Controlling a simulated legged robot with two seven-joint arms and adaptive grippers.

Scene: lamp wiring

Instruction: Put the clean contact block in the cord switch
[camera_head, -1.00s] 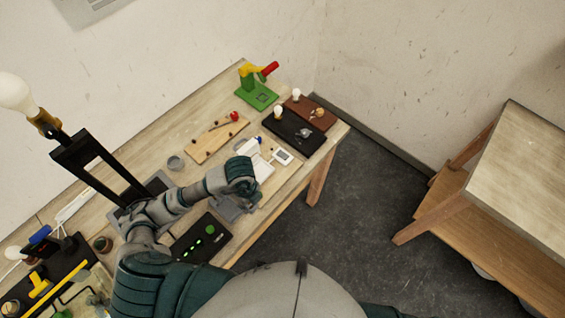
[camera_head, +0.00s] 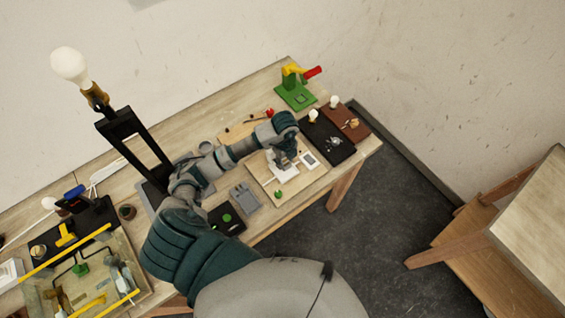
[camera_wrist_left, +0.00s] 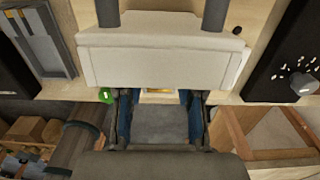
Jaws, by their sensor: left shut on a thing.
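My left gripper (camera_head: 284,160) points down over the white cord switch (camera_head: 287,174) on the pale wooden board. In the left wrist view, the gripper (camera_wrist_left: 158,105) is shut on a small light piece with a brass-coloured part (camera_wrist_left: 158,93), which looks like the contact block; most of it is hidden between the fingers. A wide white housing (camera_wrist_left: 165,62), apparently the cord switch, lies just beyond the fingertips. I cannot tell whether the block touches it or sits in it. My right gripper is not in view.
A grey slotted tray (camera_head: 245,197) and a green round piece (camera_head: 278,194) lie near the board's left side. A white meter (camera_head: 309,160) and a black tray (camera_head: 330,140) are on the right. A green press (camera_head: 296,94) stands at the back.

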